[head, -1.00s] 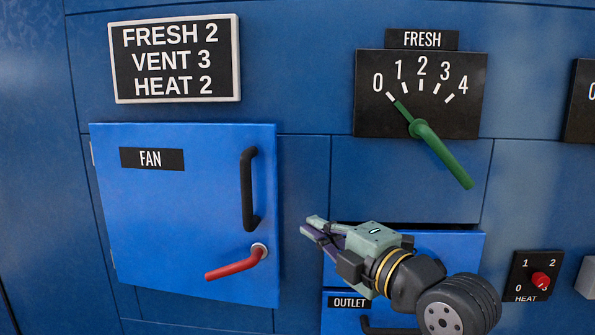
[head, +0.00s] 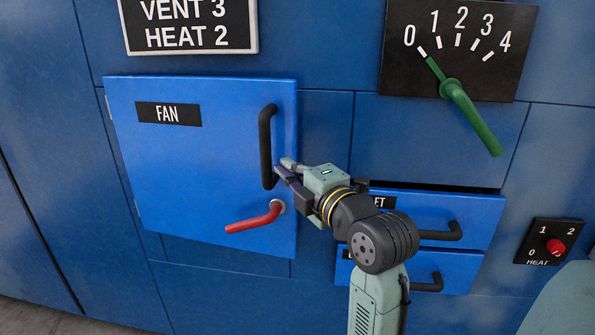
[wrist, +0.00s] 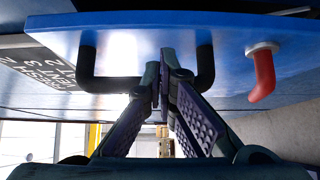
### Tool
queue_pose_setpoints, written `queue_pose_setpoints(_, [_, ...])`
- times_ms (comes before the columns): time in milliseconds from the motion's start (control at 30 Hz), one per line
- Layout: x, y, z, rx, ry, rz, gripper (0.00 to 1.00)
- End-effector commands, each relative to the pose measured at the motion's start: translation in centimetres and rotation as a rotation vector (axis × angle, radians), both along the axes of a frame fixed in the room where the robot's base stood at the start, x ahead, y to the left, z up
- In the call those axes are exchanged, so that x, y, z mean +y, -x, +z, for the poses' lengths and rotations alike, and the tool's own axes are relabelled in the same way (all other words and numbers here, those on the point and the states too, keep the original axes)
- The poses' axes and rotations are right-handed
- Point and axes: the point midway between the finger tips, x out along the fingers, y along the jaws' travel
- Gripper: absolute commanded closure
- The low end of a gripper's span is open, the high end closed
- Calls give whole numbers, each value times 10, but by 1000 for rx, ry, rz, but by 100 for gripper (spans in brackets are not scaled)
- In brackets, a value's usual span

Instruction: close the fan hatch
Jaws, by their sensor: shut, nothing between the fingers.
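The fan hatch (head: 170,185) is a blue door with a FAN label, hinged on its left side. Its right edge stands out from the cabinet, so it looks slightly ajar. It carries a black upright handle (head: 265,145) and a red lever (head: 254,219) pointing left and slightly down. My gripper (head: 284,168) is shut and empty, its fingertips at the lower right of the handle. In the wrist view, my gripper (wrist: 160,72) covers the middle of the handle (wrist: 105,85); I cannot tell whether they touch. The red lever (wrist: 263,76) is to the right there.
Right of the hatch are two drawers with black handles; the upper drawer (head: 470,213) stands slightly out, with a dark gap above it. Above are the FRESH dial's green pointer (head: 470,115) and a sign (head: 190,25). A red HEAT knob (head: 556,247) is at far right.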

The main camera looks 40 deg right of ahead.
Motion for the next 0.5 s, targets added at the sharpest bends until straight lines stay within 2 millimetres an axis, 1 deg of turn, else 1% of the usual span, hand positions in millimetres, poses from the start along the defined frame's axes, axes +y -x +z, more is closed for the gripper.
queue_pose_setpoints(100, [-11, -7, 1, 2, -1, 1, 100])
queue_pose_setpoints(200, [-15, -10, 1, 1, 1, 1, 100])
queue_pose_setpoints(500, [-16, -11, 0, 0, 1, 1, 100])
